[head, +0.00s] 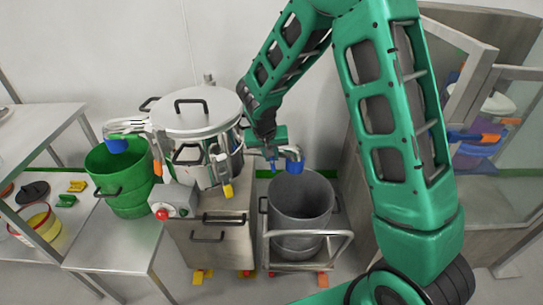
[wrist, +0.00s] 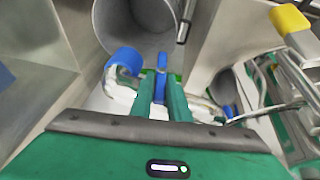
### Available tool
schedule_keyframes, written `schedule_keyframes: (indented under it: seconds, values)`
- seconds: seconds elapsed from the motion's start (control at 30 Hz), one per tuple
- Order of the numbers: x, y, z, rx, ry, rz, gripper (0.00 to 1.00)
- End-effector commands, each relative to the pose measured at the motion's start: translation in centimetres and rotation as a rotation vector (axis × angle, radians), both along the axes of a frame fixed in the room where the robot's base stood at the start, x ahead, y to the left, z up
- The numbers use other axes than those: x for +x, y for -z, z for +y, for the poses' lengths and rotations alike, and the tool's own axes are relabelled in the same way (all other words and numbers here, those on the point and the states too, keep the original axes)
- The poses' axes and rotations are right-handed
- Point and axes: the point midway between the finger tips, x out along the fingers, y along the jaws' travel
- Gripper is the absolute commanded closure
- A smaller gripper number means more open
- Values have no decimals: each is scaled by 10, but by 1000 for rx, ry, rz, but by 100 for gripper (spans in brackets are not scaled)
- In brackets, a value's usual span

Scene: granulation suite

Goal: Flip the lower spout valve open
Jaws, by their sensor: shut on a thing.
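The steel vessel (head: 195,118) with a round lid stands on a cabinet. Its lower spout (head: 290,152) reaches out to the right and ends in a blue tip (head: 295,166), which also shows in the wrist view (wrist: 125,62). My gripper (head: 270,152) is beside this spout, above the grey bin. In the wrist view its two green fingers (wrist: 161,90) are shut on a narrow blue valve handle (wrist: 161,66), part of which sticks out past the fingertips. The fingers hide the rest of the handle and part of the spout.
The grey bin (head: 290,205) stands on a wheeled cart (head: 310,245) below the spout. A green bucket (head: 118,180) stands under another blue-tipped spout (head: 116,146) at left. A control box with a red button (head: 162,214) is at the cabinet front. An open glass-doored cabinet (head: 475,85) is at right.

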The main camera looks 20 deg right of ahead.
Motion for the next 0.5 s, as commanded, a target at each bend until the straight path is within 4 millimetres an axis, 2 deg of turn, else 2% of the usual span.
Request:
schedule_keyframes:
  seconds: [0.3, 0.5]
  values:
    - [2, 3, 7, -203, -2, 66, 100]
    - [2, 2, 7, -256, 1, 82, 100]
